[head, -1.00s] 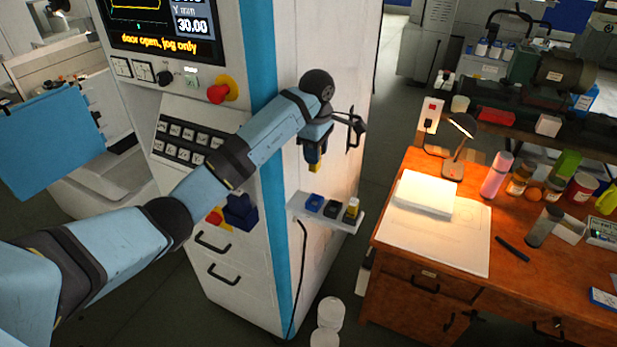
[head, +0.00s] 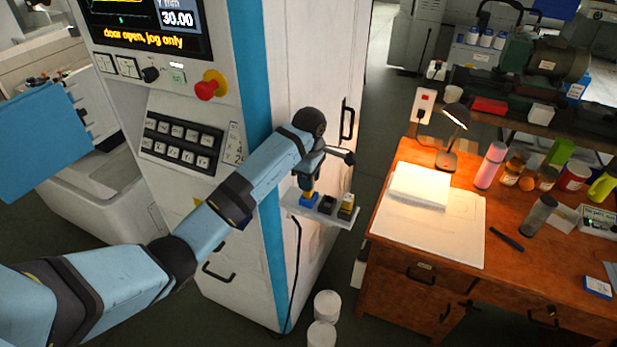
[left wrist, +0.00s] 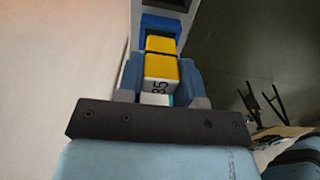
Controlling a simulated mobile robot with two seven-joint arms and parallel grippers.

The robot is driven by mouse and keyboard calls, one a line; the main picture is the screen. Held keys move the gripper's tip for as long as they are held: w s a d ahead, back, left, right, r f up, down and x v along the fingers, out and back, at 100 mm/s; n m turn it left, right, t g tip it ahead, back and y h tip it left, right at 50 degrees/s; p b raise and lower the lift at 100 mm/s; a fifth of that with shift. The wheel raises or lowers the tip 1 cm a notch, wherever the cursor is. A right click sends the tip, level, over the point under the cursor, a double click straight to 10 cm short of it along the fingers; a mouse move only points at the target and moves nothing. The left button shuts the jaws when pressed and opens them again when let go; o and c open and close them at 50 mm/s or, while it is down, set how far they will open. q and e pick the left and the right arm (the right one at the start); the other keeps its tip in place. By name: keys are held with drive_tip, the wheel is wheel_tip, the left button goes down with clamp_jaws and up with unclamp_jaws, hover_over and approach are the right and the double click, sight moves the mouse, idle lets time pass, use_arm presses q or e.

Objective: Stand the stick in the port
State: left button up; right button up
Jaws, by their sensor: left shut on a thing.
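My left gripper (head: 308,190) is shut on the yellow stick (head: 309,194) just above the small shelf on the machine's side. In the left wrist view the stick (left wrist: 161,67) has a dark band and dark markings, and sits between my two blue fingers. The blue port (head: 308,202) is at the left end of the shelf, right under the stick; the left wrist view shows it (left wrist: 163,25) beyond the stick's far end. I cannot tell whether the tip is inside the port or just over it. My right gripper is out of view.
The shelf (head: 318,215) also bears a black block (head: 327,205) and a dark block with a yellow top (head: 346,205). The tall white machine (head: 300,60) stands close beside my arm. A wooden desk (head: 420,250) with a lit lamp (head: 455,118) is to the right.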

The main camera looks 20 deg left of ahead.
use_arm(q)
drive_tip(key=shift+a+f+b, duration=0.1)
drive_tip(key=shift+f+b, duration=0.25)
drive_tip(key=shift+f, duration=0.35)
drive_tip(key=o, duration=0.9)
